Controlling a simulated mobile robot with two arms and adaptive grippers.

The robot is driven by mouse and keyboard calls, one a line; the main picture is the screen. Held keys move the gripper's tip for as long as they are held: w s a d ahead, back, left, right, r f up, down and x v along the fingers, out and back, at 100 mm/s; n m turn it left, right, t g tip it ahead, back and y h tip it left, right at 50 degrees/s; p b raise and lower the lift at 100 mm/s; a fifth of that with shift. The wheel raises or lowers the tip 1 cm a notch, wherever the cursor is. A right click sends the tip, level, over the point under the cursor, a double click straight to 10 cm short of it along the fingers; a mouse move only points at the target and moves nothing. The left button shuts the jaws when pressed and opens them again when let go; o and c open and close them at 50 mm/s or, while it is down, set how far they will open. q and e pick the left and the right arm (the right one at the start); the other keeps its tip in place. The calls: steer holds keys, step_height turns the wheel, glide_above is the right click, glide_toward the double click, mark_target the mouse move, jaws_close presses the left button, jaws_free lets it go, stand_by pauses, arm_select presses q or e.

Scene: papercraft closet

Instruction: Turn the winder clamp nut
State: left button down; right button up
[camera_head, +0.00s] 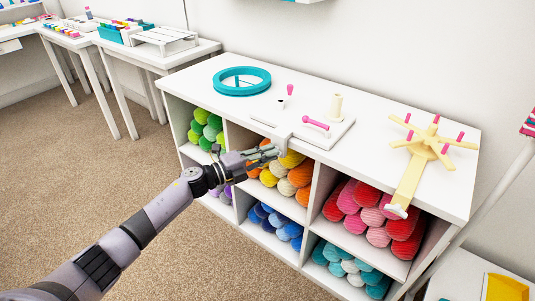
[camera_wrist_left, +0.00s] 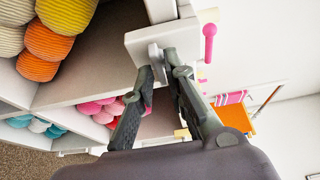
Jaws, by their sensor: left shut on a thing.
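The winder stands on the shelf top in the head view, with a white base (camera_head: 335,135), a cream spool cone (camera_head: 336,106) and a pink crank handle (camera_head: 316,124). Its clamp (camera_head: 284,142) hangs over the shelf's front edge. My left gripper (camera_head: 277,152) reaches to that clamp from the front. In the left wrist view the white clamp block (camera_wrist_left: 133,42) shows close up, and my left gripper (camera_wrist_left: 164,68) is shut on the small grey-white clamp nut (camera_wrist_left: 154,55) beneath it. The fingers partly hide the nut. My right gripper is not in view.
The white shelf unit (camera_head: 225,68) holds coloured yarn in its compartments, just below my left gripper. A teal ring (camera_head: 241,81) lies on top at left. A yellow swift with pink pegs (camera_head: 428,143) is clamped at right. Open carpet (camera_head: 150,160) lies in front.

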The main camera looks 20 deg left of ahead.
arm_select(q)
steer(key=shift+f, duration=0.1)
stand_by(0.3)
steer(key=c, duration=1.8)
jaws_free()
steer(key=shift+o, duration=0.2)
steer(key=v, duration=1.2)
